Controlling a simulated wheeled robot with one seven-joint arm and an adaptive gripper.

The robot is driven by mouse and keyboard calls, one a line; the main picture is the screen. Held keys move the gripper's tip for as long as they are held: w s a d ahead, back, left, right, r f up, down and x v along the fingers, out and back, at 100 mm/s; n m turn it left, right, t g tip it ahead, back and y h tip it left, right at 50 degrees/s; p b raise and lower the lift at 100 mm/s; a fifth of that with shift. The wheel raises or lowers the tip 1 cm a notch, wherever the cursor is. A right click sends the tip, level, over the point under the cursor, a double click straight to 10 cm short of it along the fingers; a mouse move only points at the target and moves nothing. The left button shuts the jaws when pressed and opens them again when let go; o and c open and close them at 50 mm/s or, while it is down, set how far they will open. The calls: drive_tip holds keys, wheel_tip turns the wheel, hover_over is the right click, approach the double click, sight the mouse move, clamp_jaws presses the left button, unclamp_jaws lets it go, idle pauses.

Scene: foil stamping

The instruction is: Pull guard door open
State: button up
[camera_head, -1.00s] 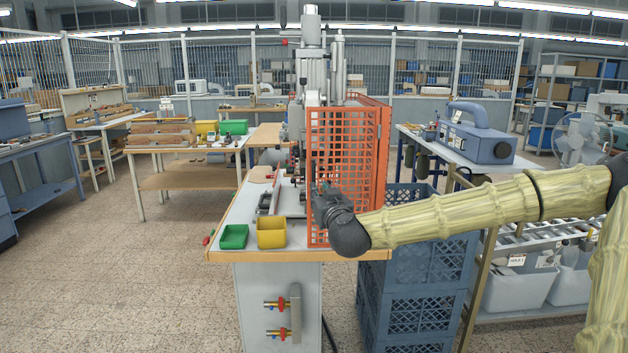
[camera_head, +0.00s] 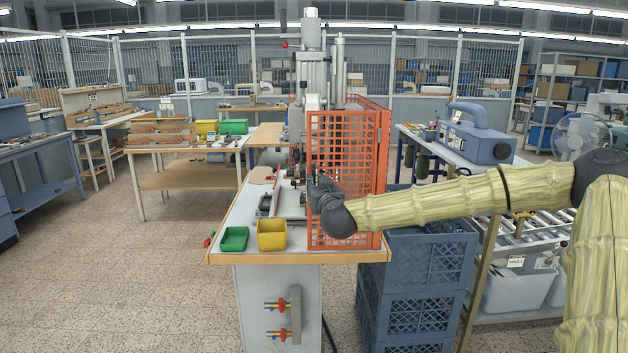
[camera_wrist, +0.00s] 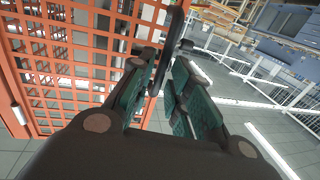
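The guard door (camera_head: 343,150) is an orange mesh panel at the front of the press on the bench. It stands upright and looks closed. My gripper (camera_head: 316,186) is at the door's left edge, around mid-height or a little lower. In the wrist view the two dark green finger pads are apart, with floor showing between them. A dark upright bar (camera_wrist: 174,28), apparently the door handle, reaches in between the fingers, nearer the left one. Clear space shows on its right side. The mesh (camera_wrist: 70,62) fills the left of that view.
A green bin (camera_head: 234,239) and a yellow bin (camera_head: 271,235) stand on the bench's front edge, left of the door. Blue crates (camera_head: 415,285) are stacked to the right of the bench, below my arm. The floor at left is free.

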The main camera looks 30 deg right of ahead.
drive_tip(key=shift+x, duration=1.4)
clamp_jaws()
